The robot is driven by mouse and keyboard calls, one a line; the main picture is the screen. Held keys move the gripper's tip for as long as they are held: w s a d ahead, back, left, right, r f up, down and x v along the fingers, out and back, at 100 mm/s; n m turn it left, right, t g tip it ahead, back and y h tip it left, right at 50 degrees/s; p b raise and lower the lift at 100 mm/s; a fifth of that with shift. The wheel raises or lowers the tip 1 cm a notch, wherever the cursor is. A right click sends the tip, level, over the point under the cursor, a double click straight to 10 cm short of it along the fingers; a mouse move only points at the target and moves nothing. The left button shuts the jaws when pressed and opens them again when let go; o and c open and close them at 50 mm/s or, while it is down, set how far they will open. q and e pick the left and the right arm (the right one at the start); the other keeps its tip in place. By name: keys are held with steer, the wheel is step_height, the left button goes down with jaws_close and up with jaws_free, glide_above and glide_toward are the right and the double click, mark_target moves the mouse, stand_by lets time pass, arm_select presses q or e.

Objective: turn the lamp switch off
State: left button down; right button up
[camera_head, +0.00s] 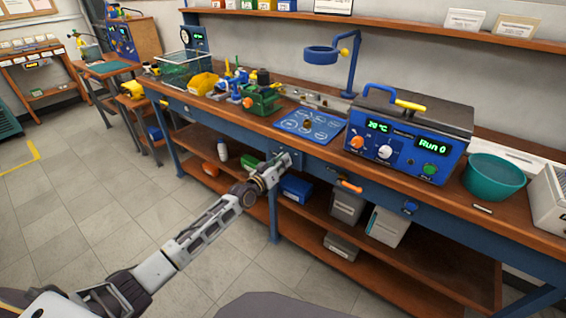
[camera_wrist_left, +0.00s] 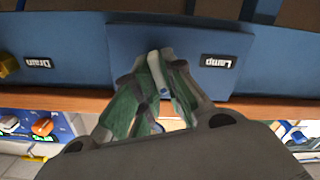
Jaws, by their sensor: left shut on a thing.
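My left gripper (camera_head: 284,163) reaches in from the lower left to the blue front panel under the bench top. In the left wrist view its green-padded fingers (camera_wrist_left: 158,80) are shut around a small pale lever, the lamp switch (camera_wrist_left: 155,68), on a blue plate (camera_wrist_left: 185,45). An upside-down "Lamp" label (camera_wrist_left: 218,61) is beside it. In the head view the gripper hides the switch, and its exact position is hard to tell. A blue ring-headed lamp (camera_head: 321,56) on a post stands on the bench. My right gripper is not in view.
A "Drain" label (camera_wrist_left: 38,62) shows in the wrist view. A blue control box (camera_head: 400,150) and teal bowl (camera_head: 493,177) stand on the bench. The floor (camera_head: 100,220) at left is clear.

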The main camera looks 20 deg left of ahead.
arm_select(q)
steer(key=shift+a+n, duration=0.1)
steer(key=shift+n, duration=2)
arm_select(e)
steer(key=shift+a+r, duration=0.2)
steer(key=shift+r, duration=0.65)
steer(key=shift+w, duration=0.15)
arm_select(q)
steer(key=c, duration=1.5)
jaws_free()
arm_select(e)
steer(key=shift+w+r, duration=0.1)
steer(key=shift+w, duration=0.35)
arm_select(q)
steer(key=v, duration=1.2)
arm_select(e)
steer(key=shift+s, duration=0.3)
